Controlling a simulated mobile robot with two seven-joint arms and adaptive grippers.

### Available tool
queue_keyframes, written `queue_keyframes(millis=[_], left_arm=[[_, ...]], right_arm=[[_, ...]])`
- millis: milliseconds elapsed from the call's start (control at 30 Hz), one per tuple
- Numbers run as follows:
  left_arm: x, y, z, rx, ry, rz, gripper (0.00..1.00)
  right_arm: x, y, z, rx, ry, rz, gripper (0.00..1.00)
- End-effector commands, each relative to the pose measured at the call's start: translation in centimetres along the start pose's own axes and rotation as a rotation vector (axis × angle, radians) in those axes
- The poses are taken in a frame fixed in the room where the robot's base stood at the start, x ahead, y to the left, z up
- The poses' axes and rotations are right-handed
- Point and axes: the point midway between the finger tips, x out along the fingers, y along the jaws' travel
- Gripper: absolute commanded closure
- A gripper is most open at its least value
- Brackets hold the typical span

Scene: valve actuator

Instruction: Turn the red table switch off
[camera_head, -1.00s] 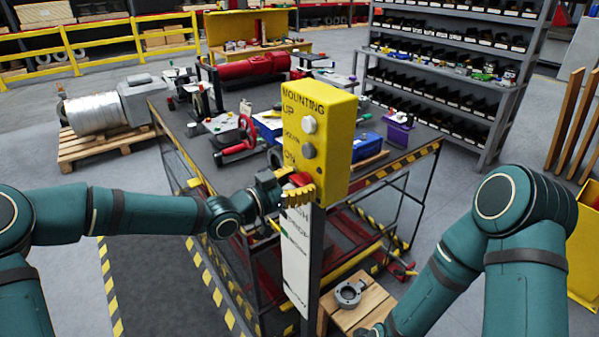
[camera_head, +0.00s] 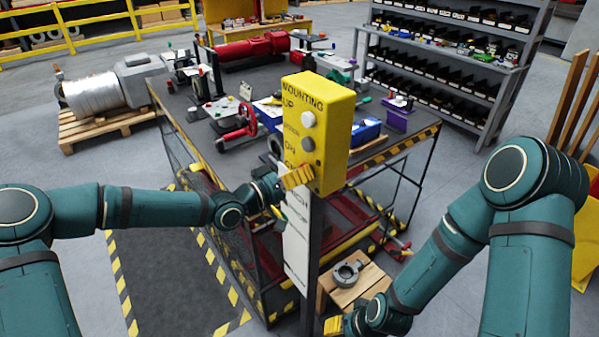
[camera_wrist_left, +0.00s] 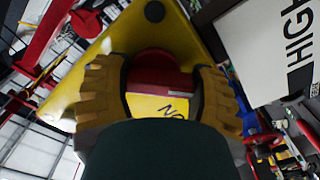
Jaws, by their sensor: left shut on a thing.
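The yellow control box (camera_head: 323,130) stands on a dark post, with the words MOUNTING, UP and ON on its face and two pale round buttons, the upper one (camera_head: 308,119) lighter.
A white sign (camera_head: 296,240) hangs on the post below the box. A dark workbench (camera_head: 215,157) with tools stands behind it. A wooden stool (camera_head: 372,283) with a grey metal ring part is low, near my right arm. Grey shelving (camera_head: 487,95) stands at the back right.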

Motion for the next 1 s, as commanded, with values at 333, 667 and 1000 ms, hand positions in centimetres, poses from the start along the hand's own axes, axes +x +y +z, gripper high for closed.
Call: queue_keyframes(millis=[333,667,1000], left_arm=[[-0.02,-0.05,0.15,-0.045,-0.003,-0.001,0.75],[-0.03,-0.06,0.16,-0.045,-0.003,-0.001,0.23],[-0.02,-0.02,0.07,-0.043,-0.001,-0.001,0.06]], right_arm=[[-0.2,-0.07,-0.02,0.0,0.0,-0.001,0.53],[-0.2,-0.07,-0.03,0.0,0.0,0.0,0.53],[-0.2,-0.07,-0.05,0.0,0.001,0.0,0.53]])
